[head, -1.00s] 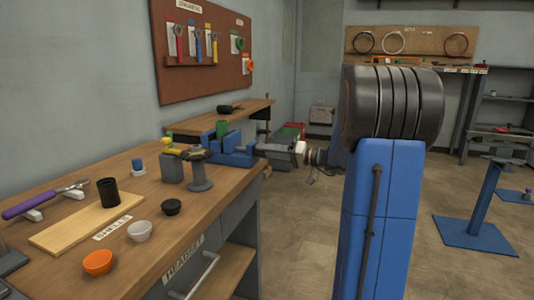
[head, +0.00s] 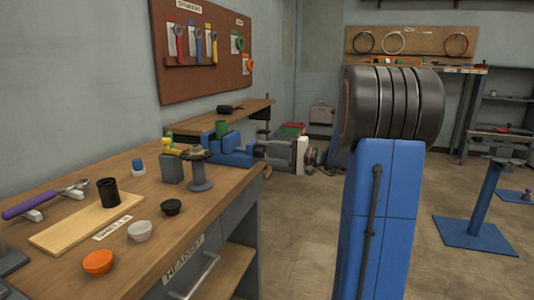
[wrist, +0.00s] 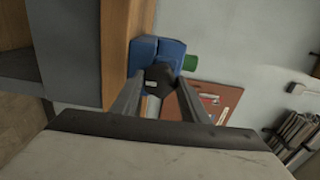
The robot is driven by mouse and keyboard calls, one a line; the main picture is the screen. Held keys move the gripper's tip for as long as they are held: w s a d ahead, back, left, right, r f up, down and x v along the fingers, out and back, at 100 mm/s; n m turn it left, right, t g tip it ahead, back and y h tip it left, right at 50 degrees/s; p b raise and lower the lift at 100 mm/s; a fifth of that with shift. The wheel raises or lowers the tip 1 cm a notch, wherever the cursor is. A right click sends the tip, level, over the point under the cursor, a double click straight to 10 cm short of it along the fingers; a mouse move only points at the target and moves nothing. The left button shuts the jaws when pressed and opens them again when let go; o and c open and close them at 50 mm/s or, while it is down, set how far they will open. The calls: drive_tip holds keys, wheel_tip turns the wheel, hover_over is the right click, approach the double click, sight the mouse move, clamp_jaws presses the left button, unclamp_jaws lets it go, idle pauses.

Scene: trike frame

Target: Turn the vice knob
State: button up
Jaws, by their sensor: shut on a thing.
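The blue vice (head: 232,152) sits at the far right edge of the wooden bench. In the wrist view the vice (wrist: 146,52) lies straight ahead. Its dark knob (wrist: 159,77), with a small pale mark, sits between the fingertips of my gripper (wrist: 158,88). My gripper is shut on the knob, one finger on each side. In the head view my gripper (head: 262,151) reaches the vice from the right, and the knob cannot be made out there.
A green piece (head: 222,128) shows at the vice. A pegboard (wrist: 215,95) shows beyond the vice in the wrist view.

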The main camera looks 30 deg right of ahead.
idle(0.3)
drive_tip(key=o, duration=1.1)
drive_tip(key=shift+d, duration=0.1)
drive_tip(key=shift+c, duration=0.2)
drive_tip(key=shift+s, duration=0.1)
drive_tip(key=v, duration=1.7)
drive_tip(key=shift+d+f, duration=0.1)
